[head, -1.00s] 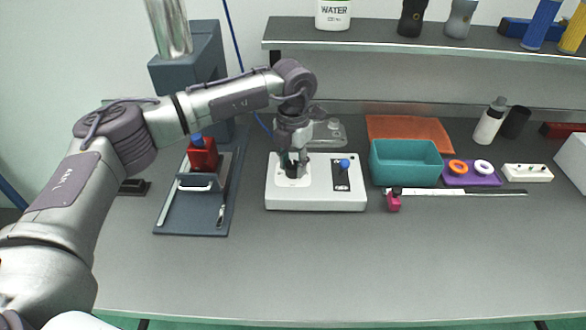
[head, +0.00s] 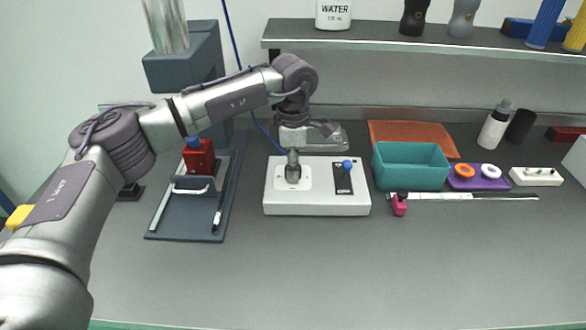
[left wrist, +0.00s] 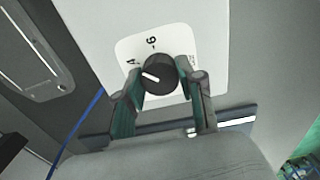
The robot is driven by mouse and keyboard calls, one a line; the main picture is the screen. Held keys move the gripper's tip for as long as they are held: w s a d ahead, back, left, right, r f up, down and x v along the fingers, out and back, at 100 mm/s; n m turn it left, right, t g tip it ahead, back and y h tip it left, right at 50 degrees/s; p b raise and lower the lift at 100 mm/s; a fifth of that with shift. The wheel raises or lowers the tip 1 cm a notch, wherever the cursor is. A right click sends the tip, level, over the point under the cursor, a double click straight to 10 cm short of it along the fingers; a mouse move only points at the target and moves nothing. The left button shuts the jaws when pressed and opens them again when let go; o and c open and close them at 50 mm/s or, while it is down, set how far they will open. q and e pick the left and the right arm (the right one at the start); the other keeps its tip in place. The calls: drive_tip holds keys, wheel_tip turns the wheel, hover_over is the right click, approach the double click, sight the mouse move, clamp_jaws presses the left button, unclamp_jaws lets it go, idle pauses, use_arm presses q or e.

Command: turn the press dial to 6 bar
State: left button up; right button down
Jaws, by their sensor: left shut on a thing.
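The press panel (head: 318,205) is a white box on the bench in the middle of the head view. Its black round dial (left wrist: 158,74) shows in the left wrist view with a white pointer line aimed left, close to the printed 4 and short of the 6. My left gripper (head: 292,177) reaches down over the dial and mostly hides it in the head view. In the left wrist view its green-padded fingers (left wrist: 161,77) are shut on the dial from both sides. My right gripper is in neither view.
A blue-knobbed lever (head: 346,165) is on the panel's right half. The dark press (head: 190,215) with a red block (head: 199,158) stands left. A teal bin (head: 410,168) and purple tray (head: 478,181) are right. The front bench is clear.

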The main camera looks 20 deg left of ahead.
use_arm(q)
drive_tip(key=m+b, duration=0.1)
drive_tip(key=m, duration=0.3)
drive_tip(key=shift+r+m, duration=0.1)
drive_tip(key=shift+m, duration=2.4)
drive_tip(key=o, duration=1.1)
drive_tip(key=shift+o, duration=0.2)
wheel_tip(320, 180, up, 12)
